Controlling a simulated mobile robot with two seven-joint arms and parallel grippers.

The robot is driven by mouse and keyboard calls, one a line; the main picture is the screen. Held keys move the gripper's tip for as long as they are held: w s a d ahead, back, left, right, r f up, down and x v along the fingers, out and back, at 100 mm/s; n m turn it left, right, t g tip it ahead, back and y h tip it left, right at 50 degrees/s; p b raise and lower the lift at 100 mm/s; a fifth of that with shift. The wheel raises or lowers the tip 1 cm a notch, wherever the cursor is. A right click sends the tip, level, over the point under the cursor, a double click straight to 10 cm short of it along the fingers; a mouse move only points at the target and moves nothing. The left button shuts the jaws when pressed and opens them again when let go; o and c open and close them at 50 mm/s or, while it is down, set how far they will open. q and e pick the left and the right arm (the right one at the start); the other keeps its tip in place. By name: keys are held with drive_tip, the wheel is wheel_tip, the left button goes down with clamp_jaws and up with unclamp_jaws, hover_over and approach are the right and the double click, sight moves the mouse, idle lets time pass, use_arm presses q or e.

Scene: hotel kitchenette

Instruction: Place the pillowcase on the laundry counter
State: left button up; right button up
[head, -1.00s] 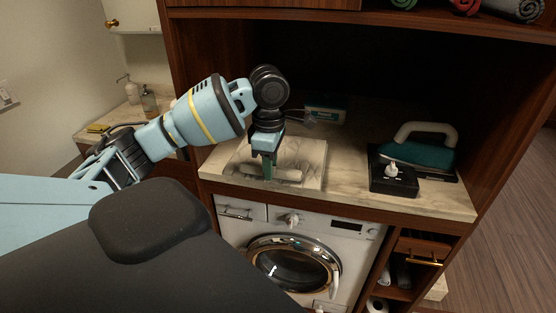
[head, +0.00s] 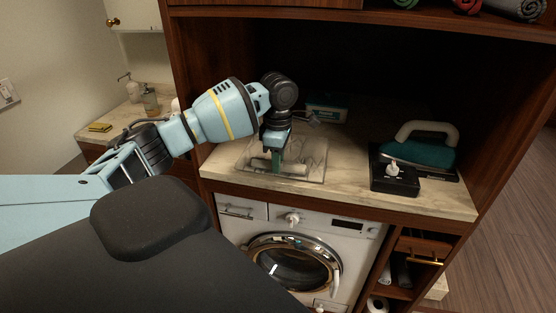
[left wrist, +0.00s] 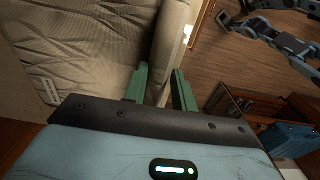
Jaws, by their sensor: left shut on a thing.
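The pillowcase (head: 313,160) shows in the head view as a pale, flat square at the left part of the laundry counter (head: 345,187). My left gripper (head: 276,163) points down at it and is shut on it. In the left wrist view the pillowcase (left wrist: 90,45) is beige and creased, with a small white label. Its edge runs between the green fingers of my left gripper (left wrist: 162,85). Whether all its underside touches the counter I cannot tell. My right gripper (left wrist: 226,20) shows small at the top of the left wrist view, away from the cloth; its jaw state is unclear.
A black box (head: 394,178) and a teal iron (head: 420,155) stand on the right of the counter. A small green-and-white box (head: 327,113) is at the back. The washing machine (head: 298,240) is below. Wooden side walls and an upper shelf enclose the counter.

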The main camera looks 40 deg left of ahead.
use_arm(q)
drive_tip(key=shift+f, duration=0.1)
drive_tip(key=o, duration=1)
drive_tip(key=shift+f, duration=0.15)
drive_tip(key=shift+o, duration=0.2)
drive_tip(key=shift+r, duration=3.9)
